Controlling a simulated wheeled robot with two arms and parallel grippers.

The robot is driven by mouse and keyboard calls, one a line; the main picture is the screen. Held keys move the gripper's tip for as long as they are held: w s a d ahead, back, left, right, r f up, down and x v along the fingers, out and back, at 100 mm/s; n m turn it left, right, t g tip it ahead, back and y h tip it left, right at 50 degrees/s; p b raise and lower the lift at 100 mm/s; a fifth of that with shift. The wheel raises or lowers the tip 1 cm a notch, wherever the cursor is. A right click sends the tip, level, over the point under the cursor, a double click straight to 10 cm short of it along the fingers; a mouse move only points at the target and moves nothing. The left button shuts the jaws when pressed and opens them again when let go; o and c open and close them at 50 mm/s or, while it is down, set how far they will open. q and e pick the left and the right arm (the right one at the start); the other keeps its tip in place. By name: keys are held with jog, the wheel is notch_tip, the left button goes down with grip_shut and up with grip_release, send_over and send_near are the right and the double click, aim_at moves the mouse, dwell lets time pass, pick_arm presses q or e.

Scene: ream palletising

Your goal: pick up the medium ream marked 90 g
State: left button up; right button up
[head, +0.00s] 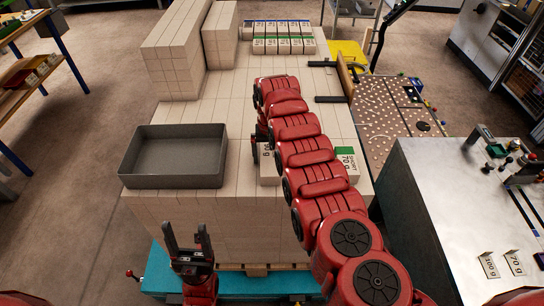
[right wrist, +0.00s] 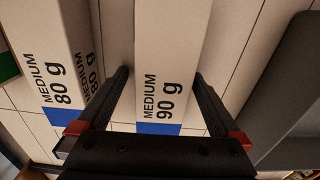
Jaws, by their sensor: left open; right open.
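The medium ream marked 90 g (right wrist: 165,55) is white with a blue band at its near end in the right wrist view. My right gripper (right wrist: 161,76) is open, with one finger on each side of this ream; whether they touch it is unclear. A ream marked MEDIUM 80 g (right wrist: 50,65) lies to the left of the left finger. In the head view my right arm hides most of this spot and the right gripper. My left gripper (head: 188,240) is open and empty, in front of the stack's near edge.
A grey tray (head: 173,180) stands left on the tiled stack. A SHORT 70 g ream (head: 346,163) with a green band lies right of my right arm. Several reams (head: 283,46) sit in rows at the back. A metal table (head: 430,190) stands at right.

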jog(key=shift+w+a, duration=0.1)
jog(key=shift+a+r, duration=0.1)
jog(key=c, duration=0.4)
grip_shut()
